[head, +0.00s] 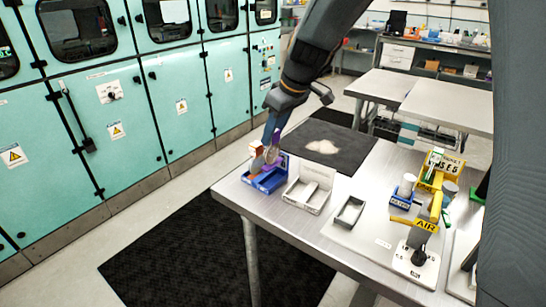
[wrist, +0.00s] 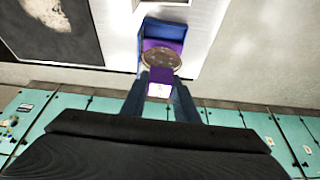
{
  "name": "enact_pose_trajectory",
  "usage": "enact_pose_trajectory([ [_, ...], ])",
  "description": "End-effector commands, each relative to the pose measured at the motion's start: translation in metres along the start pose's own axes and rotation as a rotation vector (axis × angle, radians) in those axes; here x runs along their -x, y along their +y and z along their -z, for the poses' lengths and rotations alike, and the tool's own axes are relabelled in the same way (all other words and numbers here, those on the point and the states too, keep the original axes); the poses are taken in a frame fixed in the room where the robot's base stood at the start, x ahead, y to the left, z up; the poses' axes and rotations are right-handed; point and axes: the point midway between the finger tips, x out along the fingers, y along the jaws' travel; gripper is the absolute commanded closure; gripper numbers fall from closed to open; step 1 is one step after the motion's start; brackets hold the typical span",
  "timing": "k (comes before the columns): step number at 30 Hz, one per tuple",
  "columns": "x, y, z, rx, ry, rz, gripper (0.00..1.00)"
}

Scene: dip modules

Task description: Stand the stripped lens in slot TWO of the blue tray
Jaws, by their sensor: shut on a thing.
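My gripper (head: 271,150) is shut on the lens (head: 270,156), a round, greyish-brown disc, at the table's left corner. The lens also shows in the wrist view (wrist: 162,59), just beyond my gripper's fingertips (wrist: 160,80). The blue tray (head: 262,184) lies directly below it; part of the tray shows in the wrist view (wrist: 163,28), with purple parts around the lens. I cannot tell which slot the lens is over, or whether it touches the tray. The slot labels are not readable, and my fingers hide part of the tray.
Further right are a small grey tray (head: 350,212), a white cup (head: 406,184) and the yellow AIR stand (head: 426,212). A dark mat (head: 332,142) with a pale patch lies behind.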

Motion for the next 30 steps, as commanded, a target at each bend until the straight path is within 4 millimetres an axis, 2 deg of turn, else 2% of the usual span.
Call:
enact_pose_trajectory([
  [3, -0.016, -0.001, -0.008, -0.002, -0.003, 0.002, 1.0],
  [10, -0.032, 0.0, -0.014, -0.002, -0.002, 0.0, 1.0],
  [16, -0.056, 0.0, -0.024, -0.002, -0.002, 0.0, 1.0],
  [28, -0.062, 0.001, -0.026, 0.0, -0.001, -0.002, 1.0],
  [29, -0.062, 0.001, -0.026, 0.0, -0.001, -0.002, 0.71],
  [30, -0.062, 0.0, -0.026, 0.0, -0.001, -0.002, 0.64],
])
